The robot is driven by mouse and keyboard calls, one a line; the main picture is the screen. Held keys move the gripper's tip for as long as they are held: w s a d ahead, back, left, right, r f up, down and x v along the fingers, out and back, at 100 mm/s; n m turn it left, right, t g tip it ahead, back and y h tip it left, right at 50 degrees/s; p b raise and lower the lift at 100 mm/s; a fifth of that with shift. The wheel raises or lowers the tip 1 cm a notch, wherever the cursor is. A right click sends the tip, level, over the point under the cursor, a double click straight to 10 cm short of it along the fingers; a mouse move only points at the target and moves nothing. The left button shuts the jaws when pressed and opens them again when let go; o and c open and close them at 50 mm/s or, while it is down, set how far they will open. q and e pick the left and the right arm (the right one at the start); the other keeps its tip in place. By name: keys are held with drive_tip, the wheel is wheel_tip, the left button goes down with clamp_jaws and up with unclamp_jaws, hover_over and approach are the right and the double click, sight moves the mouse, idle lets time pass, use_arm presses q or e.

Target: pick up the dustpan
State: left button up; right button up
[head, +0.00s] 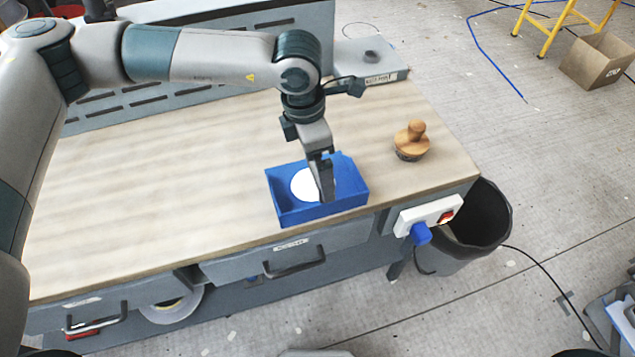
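I cannot make out a dustpan clearly in the head view. My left gripper (325,183) points down over a blue open box (315,217) near the front edge of the workbench. Its fingertips reach into or just above the box, in front of a white round thing (302,184) inside it. The fingers look close together, and I cannot tell whether they hold anything. My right gripper is not in view.
A wooden-handled brush (412,141) stands on the workbench (180,180), right of the box. A grey case (371,62) lies at the back. A power strip (428,215) is on the front edge, beside a black bin (480,235). A cardboard box (598,60) stands on the floor.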

use_arm(q)
drive_tip(key=shift+f, duration=0.15)
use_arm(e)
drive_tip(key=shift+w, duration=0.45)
use_arm(q)
drive_tip(key=c, duration=1.5)
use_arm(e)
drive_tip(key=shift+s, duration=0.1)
